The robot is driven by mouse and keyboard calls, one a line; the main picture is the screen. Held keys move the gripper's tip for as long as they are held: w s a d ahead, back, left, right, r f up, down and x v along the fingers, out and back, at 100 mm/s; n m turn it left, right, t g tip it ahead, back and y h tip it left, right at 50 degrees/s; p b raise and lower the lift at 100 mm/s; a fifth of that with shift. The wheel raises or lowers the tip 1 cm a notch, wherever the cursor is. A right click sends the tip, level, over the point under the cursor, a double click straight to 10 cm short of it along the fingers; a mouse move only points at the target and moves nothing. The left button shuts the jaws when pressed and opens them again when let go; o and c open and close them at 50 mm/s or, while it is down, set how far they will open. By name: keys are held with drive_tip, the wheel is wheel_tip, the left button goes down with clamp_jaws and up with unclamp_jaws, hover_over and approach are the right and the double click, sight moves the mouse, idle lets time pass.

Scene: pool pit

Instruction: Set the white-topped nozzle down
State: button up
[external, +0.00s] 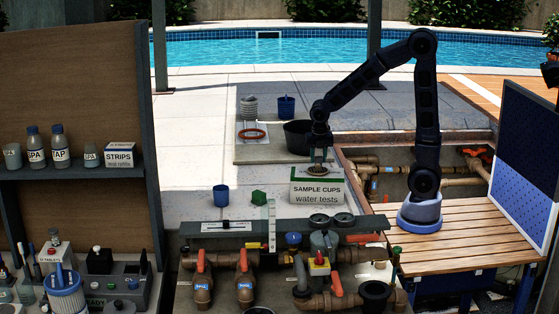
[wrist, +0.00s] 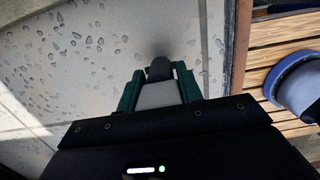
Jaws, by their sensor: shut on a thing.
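My gripper (external: 320,156) hangs pointing down at the end of my arm, just above or behind the sample cups box in the external view. In the wrist view the green fingers of my gripper (wrist: 158,88) are closed in on a pale, grey-white piece with a dark rounded end, which looks like the white-topped nozzle (wrist: 160,94). In the external view I cannot make out the nozzle clearly between the fingers. The wrist view shows pale, drop-spotted paving (wrist: 95,45) beyond it; I cannot tell whether the nozzle touches it.
The sample cups box (external: 317,190) stands close to my gripper. A black pot (external: 297,137) is behind it to the left. A green piece (external: 258,198) and a blue cup (external: 221,195) stand on the paving at left. Pipes and valves fill the front. Open paving lies left of my gripper.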

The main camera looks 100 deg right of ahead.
sight(319, 158)
drive_tip(key=shift+f, duration=0.6)
drive_tip(key=o, duration=1.1)
drive_tip(key=shift+f, duration=0.15)
drive_tip(key=shift+o, duration=0.2)
wheel_tip(319, 158, up, 12)
drive_tip(key=a, duration=0.2)
drive_tip(key=s+a+r+m+t, duration=0.2)
drive_tip(key=s+a+m, duration=0.6)
drive_tip(key=a+m, duration=0.1)
drive_tip(key=s+a+r+m+t+y, duration=0.1)
drive_tip(key=s+a+r+m+t, duration=0.1)
drive_tip(key=s+a+m, duration=0.7)
drive_tip(key=shift+r+t, duration=0.15)
drive_tip(key=shift+t, duration=0.15)
